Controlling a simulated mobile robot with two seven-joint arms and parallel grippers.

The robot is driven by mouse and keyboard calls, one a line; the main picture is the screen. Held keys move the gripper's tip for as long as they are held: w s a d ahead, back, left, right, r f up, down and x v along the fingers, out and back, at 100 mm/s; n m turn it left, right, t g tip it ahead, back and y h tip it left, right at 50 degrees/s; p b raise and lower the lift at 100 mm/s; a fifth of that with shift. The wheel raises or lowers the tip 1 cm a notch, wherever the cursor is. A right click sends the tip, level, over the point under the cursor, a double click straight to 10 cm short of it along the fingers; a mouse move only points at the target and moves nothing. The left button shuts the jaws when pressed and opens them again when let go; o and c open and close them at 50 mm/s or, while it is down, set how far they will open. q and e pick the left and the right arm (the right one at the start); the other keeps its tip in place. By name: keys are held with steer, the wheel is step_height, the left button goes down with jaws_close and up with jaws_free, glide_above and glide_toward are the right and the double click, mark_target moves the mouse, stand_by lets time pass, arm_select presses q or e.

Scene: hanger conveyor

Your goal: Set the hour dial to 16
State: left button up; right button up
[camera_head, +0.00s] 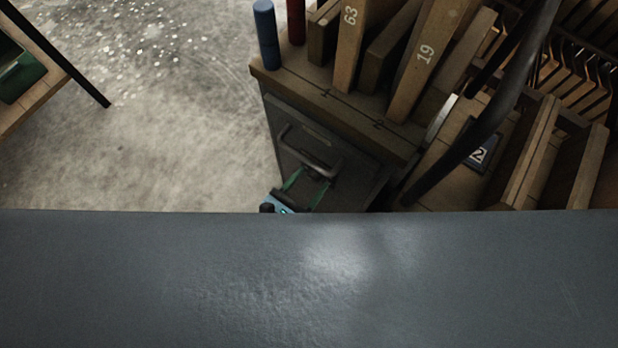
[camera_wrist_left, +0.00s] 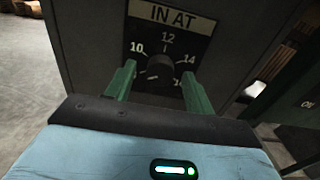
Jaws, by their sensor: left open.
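The hour dial is a dark round knob (camera_wrist_left: 160,68) on a dark panel under a pale "IN AT" label (camera_wrist_left: 170,16). Around it I read 10, 12 and 14, and a partly covered number at lower right that looks like 16. A small pale mark shows at the knob's lower left; I cannot surely tell its setting. My left gripper (camera_wrist_left: 158,74) is open, its green fingers on either side of the knob; contact cannot be told. In the head view the left gripper (camera_head: 311,181) is at the cabinet front, where the dial cannot be made out. My right gripper is not in view.
The dark cabinet (camera_head: 352,150) has a wooden top with numbered wooden boards, 63 (camera_head: 350,40) and 19 (camera_head: 415,62), plus a blue peg (camera_head: 265,32) and a red peg (camera_head: 296,20). A dark handle (camera_head: 312,152) projects near my gripper.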

arm_select(q)
steer(key=shift+w+d, duration=0.15)
steer(key=c, duration=1)
steer(key=shift+f+m+b, duration=0.1)
steer(key=shift+m+b, duration=0.4)
steer(key=shift+m, duration=0.4)
steer(key=shift+m+b, duration=0.3)
steer(key=shift+m, duration=1.2)
steer(key=shift+m+b, duration=0.35)
steer(key=shift+m, duration=0.15)
